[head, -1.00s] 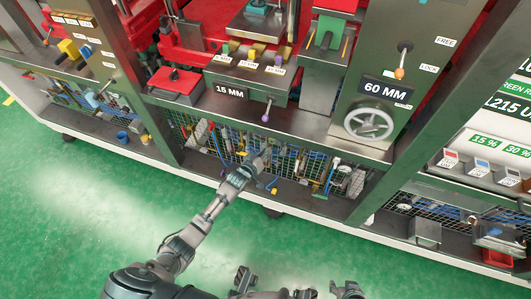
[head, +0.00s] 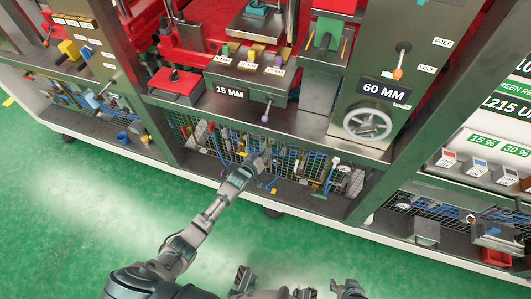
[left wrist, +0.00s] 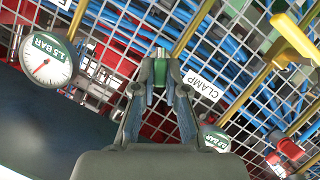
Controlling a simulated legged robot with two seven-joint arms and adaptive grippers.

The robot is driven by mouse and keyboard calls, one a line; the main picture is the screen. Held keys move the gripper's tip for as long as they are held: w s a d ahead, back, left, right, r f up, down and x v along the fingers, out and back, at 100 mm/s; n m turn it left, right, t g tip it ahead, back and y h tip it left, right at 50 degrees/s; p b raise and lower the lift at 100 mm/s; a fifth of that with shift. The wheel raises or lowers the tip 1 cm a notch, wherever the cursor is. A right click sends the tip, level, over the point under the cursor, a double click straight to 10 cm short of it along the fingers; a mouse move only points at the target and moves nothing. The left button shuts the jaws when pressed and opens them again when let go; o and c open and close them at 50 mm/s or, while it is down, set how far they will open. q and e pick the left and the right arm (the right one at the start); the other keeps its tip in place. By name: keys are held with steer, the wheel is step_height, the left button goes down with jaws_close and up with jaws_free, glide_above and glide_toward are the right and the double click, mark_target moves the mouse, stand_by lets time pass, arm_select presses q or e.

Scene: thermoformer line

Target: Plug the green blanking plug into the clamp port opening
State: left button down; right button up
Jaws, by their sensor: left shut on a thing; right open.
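The green blanking plug (left wrist: 160,72) is between the fingertips of my left gripper (left wrist: 160,82), which is shut on it, in the left wrist view. A small grey metal end (left wrist: 161,53) shows just beyond the plug; I cannot tell whether it is the port opening or part of the plug, or whether they touch. A white CLAMP label (left wrist: 201,86) is just right of the fingers. In the head view my left gripper (head: 262,157) reaches to the mesh bay under the bench; the plug is too small to make out there. My right gripper (head: 296,282) is open and empty at the bottom edge.
A 1.5 BAR gauge (left wrist: 47,60) is left of the fingers, and another gauge (left wrist: 216,138) is partly hidden at lower right. A yellow handle (left wrist: 290,40) and wire mesh with blue hoses are close by. The green floor (head: 90,220) in front is clear.

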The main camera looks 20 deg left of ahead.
mark_target(267, 148)
arm_select(q)
steer(key=shift+w+b, duration=0.95)
steer(key=shift+w, duration=0.65)
steer(key=c, duration=1.1)
jaws_free()
steer(key=shift+c, duration=0.2)
steer(key=shift+s, duration=0.15)
steer(key=shift+s, duration=0.3)
steer(key=v, duration=1.1)
steer(key=shift+a+r, duration=0.1)
